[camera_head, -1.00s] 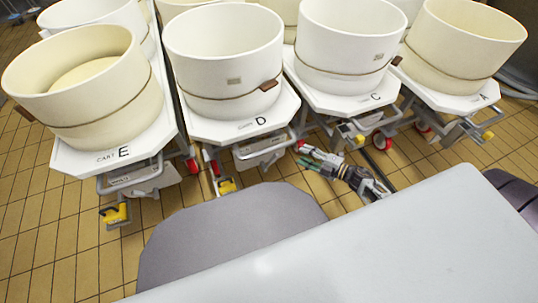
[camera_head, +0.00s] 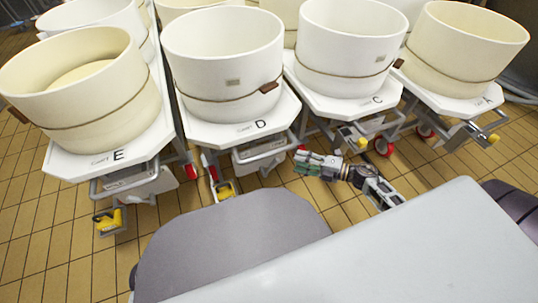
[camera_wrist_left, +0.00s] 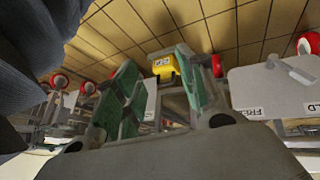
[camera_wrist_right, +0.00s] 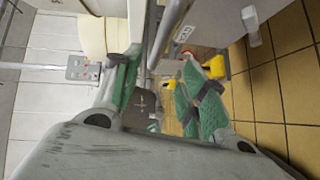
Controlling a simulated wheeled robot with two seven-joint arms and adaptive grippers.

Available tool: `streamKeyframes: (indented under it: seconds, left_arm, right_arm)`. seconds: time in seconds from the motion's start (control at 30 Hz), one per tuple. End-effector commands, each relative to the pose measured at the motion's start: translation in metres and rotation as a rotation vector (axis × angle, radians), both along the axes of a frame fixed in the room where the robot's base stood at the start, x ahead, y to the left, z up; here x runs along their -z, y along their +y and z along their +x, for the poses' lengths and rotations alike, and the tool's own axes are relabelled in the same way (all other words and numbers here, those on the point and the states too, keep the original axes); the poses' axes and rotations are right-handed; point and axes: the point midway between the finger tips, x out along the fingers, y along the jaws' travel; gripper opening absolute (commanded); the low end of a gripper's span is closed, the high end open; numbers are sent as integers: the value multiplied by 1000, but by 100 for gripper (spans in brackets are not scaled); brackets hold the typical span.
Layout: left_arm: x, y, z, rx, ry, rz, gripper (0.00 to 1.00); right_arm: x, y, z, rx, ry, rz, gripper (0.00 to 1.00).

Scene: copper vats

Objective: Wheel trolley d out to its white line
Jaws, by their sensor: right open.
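Trolley D (camera_head: 261,124) is a white cart marked D in the head view, carrying a large off-white vat (camera_head: 222,62). Its grey front handle (camera_head: 262,152) faces me; a yellow pedal (camera_head: 226,191) sits low at its left front. My right gripper (camera_head: 314,163) is just right of that handle, fingers pointing left, apart from it as far as I can tell. In the right wrist view its green fingers (camera_wrist_right: 160,85) are open. My left gripper is hidden in the head view; in the left wrist view its fingers (camera_wrist_left: 155,85) stand apart around grey metalwork. No white line shows.
Trolley E (camera_head: 118,155) stands close on the left. Trolley C (camera_head: 378,100) is close on the right, with trolley A (camera_head: 487,99) beyond. More vats stand behind. Tiled floor (camera_head: 40,235) is free at the lower left. My own body covers the lower middle and right.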

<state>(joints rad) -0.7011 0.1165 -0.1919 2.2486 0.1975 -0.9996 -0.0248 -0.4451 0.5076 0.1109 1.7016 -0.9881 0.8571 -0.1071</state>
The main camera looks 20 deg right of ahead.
Motion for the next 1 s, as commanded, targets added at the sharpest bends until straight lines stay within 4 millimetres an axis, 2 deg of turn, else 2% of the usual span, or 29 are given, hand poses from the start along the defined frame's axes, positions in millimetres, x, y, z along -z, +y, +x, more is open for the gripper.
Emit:
streamKeyframes:
  seconds: [0.5, 0.63, 1.0]
  left_arm:
    - [26, -5, 6, -28, -55, -47, 40]
    - [39, -6, 1, -31, -47, -54, 40]
    - [52, -8, -3, -27, -53, -71, 40]
  right_arm:
    - [8, 39, 36, -1, -2, 2, 42]
    - [11, 50, 46, 0, -2, 1, 42]
    - [16, 81, 74, 0, -2, 1, 42]
